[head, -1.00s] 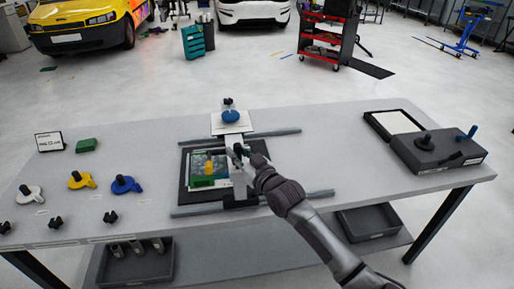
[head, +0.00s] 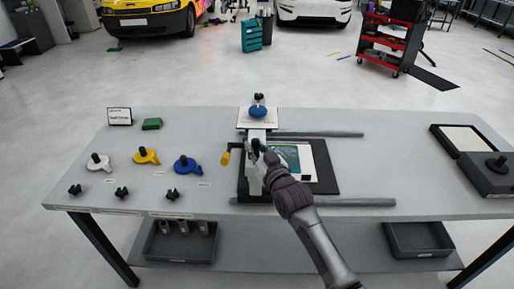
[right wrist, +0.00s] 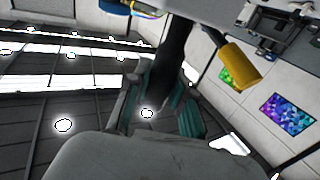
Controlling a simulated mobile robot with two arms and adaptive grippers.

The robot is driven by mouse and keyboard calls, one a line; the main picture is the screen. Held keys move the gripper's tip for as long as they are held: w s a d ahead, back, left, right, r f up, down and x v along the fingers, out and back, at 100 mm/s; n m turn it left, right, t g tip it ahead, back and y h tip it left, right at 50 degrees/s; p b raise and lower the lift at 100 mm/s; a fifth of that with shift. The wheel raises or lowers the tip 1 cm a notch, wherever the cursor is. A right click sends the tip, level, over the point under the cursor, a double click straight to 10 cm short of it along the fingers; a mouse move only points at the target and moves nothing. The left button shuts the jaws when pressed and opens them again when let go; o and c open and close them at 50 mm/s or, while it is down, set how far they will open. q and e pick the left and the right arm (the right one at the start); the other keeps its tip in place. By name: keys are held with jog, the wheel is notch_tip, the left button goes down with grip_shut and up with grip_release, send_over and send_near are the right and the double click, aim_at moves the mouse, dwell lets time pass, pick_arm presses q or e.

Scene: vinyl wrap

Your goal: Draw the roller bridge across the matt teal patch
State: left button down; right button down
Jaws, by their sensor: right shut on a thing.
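The roller bridge (head: 256,137) stands across the rails near their left end in the head view. My right gripper (head: 258,150) is shut on the bridge's dark grip, which rises between the fingers in the right wrist view (right wrist: 175,55). The teal patch (head: 290,155) lies on a dark board just right of the bridge, partly hidden by my gripper. My left gripper is not in view.
Yellow (head: 146,156), blue (head: 186,165) and white (head: 99,162) knobbed pieces lie to the left with several black knobs. A green block (head: 152,124) and a small sign stand behind. A grey box (head: 490,178) is at the right. The right rail stretch is clear.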

jog(key=shift+s+a, duration=0.1)
jog(key=shift+a, duration=0.05)
jog(key=c, duration=1.1)
grip_release()
jog(key=shift+a, duration=0.1)
jog(key=shift+o, duration=0.6)
jog(key=shift+a, duration=0.15)
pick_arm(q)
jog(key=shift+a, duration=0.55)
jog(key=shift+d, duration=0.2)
pick_arm(e)
jog(key=v, duration=1.2)
